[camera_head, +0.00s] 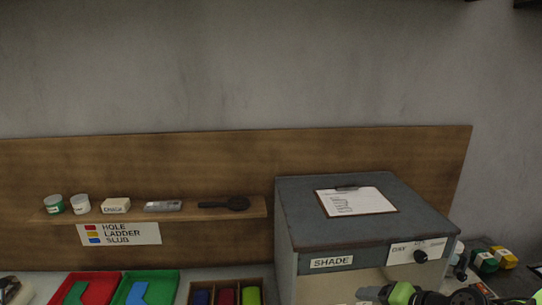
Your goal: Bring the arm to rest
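Part of my arm shows at the bottom right edge, in black and bright green, in front of the grey box marked SHADE (345,230). Its left end, a small greyish tip that may be my gripper (369,293), is at the box's lower front. The frame's bottom edge cuts off most of the arm. I cannot tell whether the fingers are open or shut, or whether they hold anything.
A clipboard (372,202) lies on the box. A wooden shelf (150,213) holds jars and small tools. Red (112,290) and green (168,276) trays and a divided wooden box (262,284) stand below. Small yellow-green boxes (485,262) are at right.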

